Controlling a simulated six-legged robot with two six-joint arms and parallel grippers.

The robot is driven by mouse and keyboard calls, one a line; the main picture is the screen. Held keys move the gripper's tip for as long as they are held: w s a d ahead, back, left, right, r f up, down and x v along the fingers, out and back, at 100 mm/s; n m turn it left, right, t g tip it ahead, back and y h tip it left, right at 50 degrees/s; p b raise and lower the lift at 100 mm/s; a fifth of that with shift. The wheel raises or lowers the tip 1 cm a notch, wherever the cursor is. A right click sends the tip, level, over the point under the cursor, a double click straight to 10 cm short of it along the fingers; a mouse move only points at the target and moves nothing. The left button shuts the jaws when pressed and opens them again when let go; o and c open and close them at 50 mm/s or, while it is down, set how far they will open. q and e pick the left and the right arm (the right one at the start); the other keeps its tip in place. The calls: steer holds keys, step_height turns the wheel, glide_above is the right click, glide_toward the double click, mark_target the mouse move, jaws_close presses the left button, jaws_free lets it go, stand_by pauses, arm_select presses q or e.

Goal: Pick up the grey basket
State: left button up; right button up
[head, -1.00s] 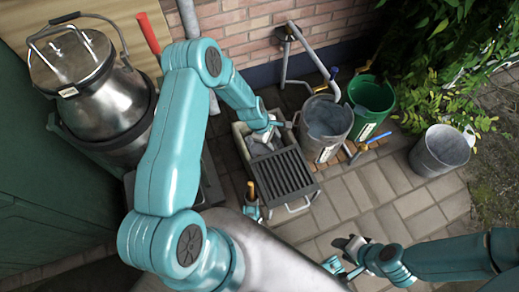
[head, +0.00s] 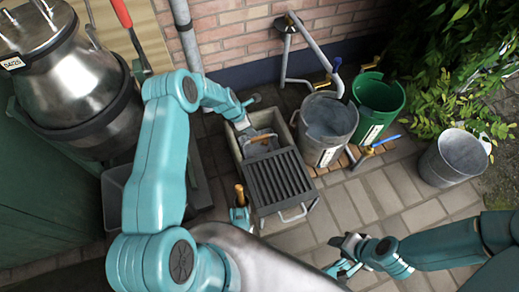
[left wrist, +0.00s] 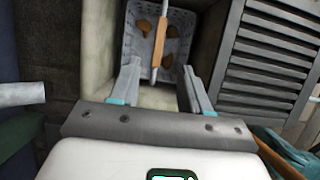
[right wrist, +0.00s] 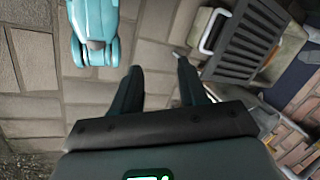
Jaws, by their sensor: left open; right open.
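The grey basket (left wrist: 143,42) sits inside a pale stone trough (left wrist: 114,35) in the left wrist view, with a few brown lumps in it. Its wooden handle (left wrist: 159,47) runs across the opening. In the head view, the basket's handle (head: 263,140) shows at the trough's open end, and the arm partly hides the basket. My left gripper (left wrist: 161,67) is open and empty, with its fingers above the basket, one on each side of the handle's line. The gap to the handle is hard to judge. My right gripper (head: 345,257) is open and empty above the paving.
A dark slatted grate (head: 281,176) covers the trough's near part. A grey bucket (head: 328,128) and green bucket (head: 378,104) stand right of it, with another metal bucket (head: 452,158) farther right. A churn (head: 70,75) stands left. Paving (head: 395,190) is clear at right.

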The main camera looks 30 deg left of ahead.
arm_select(q)
steer(key=b+x, duration=0.2)
steer(key=x, duration=0.5)
steer(key=shift+s+b, duration=0.1)
steer(key=shift+b, duration=0.2)
steer(key=b+x, duration=0.3)
steer(key=x, duration=0.1)
steer(key=shift+f, duration=0.35)
arm_select(e)
steer(key=w+f+t, duration=0.1)
steer(key=w+f, duration=0.3)
steer(key=f, duration=0.2)
steer(key=shift+w+d+f+t, duration=0.3)
steer(key=shift+d+f+t, duration=0.05)
steer(key=shift+d+t, duration=0.1)
arm_select(q)
steer(key=shift+r, duration=0.1)
jaws_close()
